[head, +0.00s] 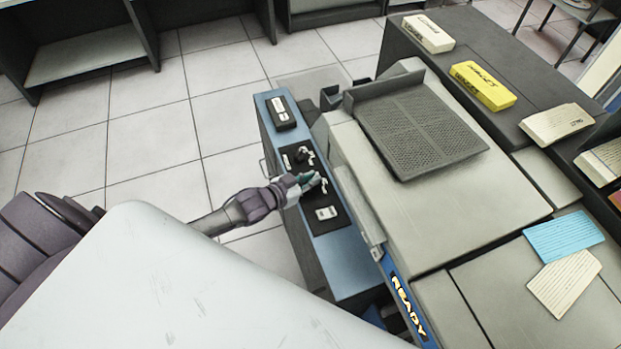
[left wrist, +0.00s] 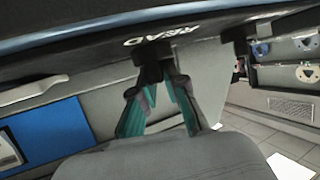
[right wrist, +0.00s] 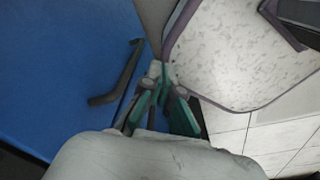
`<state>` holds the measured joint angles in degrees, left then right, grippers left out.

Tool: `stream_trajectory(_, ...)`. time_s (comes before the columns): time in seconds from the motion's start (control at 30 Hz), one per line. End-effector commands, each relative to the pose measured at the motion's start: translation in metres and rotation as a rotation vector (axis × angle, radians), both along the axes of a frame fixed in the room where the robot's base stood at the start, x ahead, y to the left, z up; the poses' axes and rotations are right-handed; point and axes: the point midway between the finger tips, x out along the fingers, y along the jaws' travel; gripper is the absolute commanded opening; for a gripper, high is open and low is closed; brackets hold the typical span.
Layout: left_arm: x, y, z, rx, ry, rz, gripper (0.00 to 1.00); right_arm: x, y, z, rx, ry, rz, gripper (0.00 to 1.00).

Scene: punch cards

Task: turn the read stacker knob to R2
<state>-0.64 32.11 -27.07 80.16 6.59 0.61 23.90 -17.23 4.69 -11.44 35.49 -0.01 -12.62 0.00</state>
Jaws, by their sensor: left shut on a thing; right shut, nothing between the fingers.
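The read stacker knob (left wrist: 152,60) is a black knob on a dark panel beside the white word READ in the left wrist view. My left gripper (left wrist: 160,82) has its green-padded fingers shut on it. In the head view my left gripper (head: 309,183) is at the black control panel (head: 323,219) on top of the blue-grey unit, and its fingers partly hide the knob. The knob's setting and an R2 mark cannot be read. My right gripper (right wrist: 160,84) shows in the right wrist view, shut and empty, near a blue panel; it is not seen in the head view.
The card machine with a ribbed tray (head: 425,127) stands right of the control panel. A black box (head: 282,112) lies on the unit's far end. Card stacks, including a yellow one (head: 483,86), line the dark shelf. A blue card (head: 563,237) lies at right. Floor left is clear.

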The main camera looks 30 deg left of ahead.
Motion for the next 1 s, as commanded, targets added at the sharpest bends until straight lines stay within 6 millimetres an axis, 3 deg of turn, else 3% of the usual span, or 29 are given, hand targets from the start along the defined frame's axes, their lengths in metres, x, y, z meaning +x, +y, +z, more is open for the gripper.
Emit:
stream_trajectory(0.43,0.003,0.004,-0.003,0.007,-0.002,-0.308,0.00,0.000,0.001,-0.039,0.001,-0.001,-0.001,0.00)
stream_trajectory(1.0,0.001,0.002,-0.001,0.001,0.001,-0.403,0.00,0.001,0.003,-0.047,0.003,-0.001,-0.001,0.00)
